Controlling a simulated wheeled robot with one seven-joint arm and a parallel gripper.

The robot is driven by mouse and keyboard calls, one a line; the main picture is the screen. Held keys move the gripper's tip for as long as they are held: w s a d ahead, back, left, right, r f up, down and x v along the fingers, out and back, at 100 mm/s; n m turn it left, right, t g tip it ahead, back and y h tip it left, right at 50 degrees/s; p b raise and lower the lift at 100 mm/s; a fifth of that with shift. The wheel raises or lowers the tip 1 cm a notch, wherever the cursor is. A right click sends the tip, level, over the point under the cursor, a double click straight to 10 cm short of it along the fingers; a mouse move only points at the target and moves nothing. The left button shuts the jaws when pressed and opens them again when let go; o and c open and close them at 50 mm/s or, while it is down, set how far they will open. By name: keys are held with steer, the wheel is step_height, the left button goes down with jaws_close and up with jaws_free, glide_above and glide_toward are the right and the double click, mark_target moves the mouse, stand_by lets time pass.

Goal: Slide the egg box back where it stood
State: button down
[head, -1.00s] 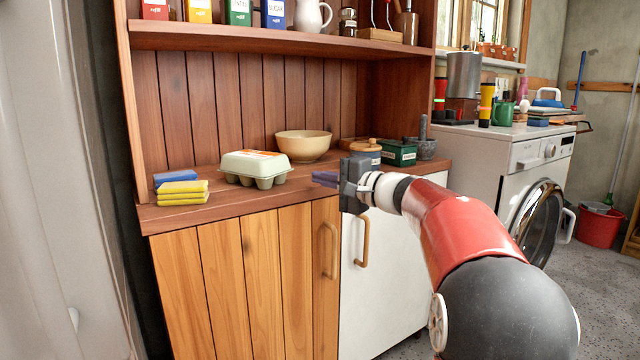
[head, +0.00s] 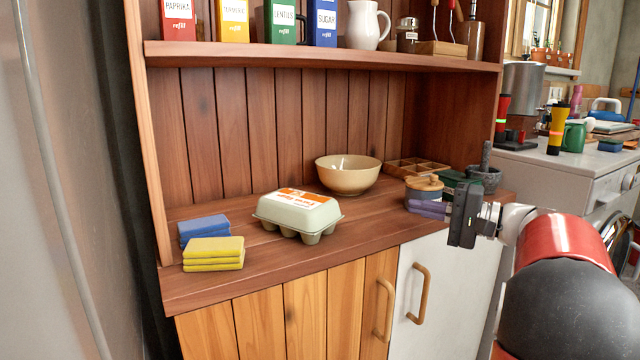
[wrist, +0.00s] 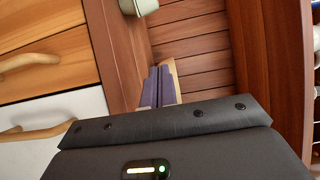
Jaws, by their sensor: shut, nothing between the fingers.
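The egg box (head: 298,213) is pale grey-green with an orange and white label on its lid. It stands upright on the wooden counter of the dresser, left of the middle in the head view. In the wrist view only a corner of it (wrist: 140,6) shows at the top edge. My gripper (head: 428,207) is shut and empty, with its purple fingers together. It is over the right part of the counter, well to the right of the egg box and apart from it. Its fingers also show in the wrist view (wrist: 158,88).
Blue and yellow sponges (head: 213,252) lie left of the egg box. A tan bowl (head: 348,175) stands behind it to the right. A wooden-lidded jar (head: 425,186), a compartment tray (head: 415,167) and a mortar (head: 486,178) are at the right. The counter (head: 345,236) between egg box and gripper is clear.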

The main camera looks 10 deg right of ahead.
mark_target(329, 210)
steer(key=x, duration=2)
steer(key=shift+s+a, duration=0.1)
steer(key=shift+s, duration=0.05)
steer(key=shift+s+a, duration=0.2)
steer(key=shift+s, duration=0.4)
steer(key=shift+s+a, duration=0.2)
steer(key=shift+s, duration=0.45)
steer(key=shift+s+a, duration=0.25)
steer(key=shift+s, duration=0.4)
steer(key=s+a+b, duration=0.1)
steer(key=s, duration=0.1)
steer(key=s+b, duration=0.1)
steer(key=b, duration=0.1)
steer(key=s+a+b, duration=0.1)
steer(key=s+b, duration=0.1)
steer(key=shift+s+a+f, duration=0.15)
steer(key=shift+s+a, duration=0.15)
steer(key=shift+s, duration=0.25)
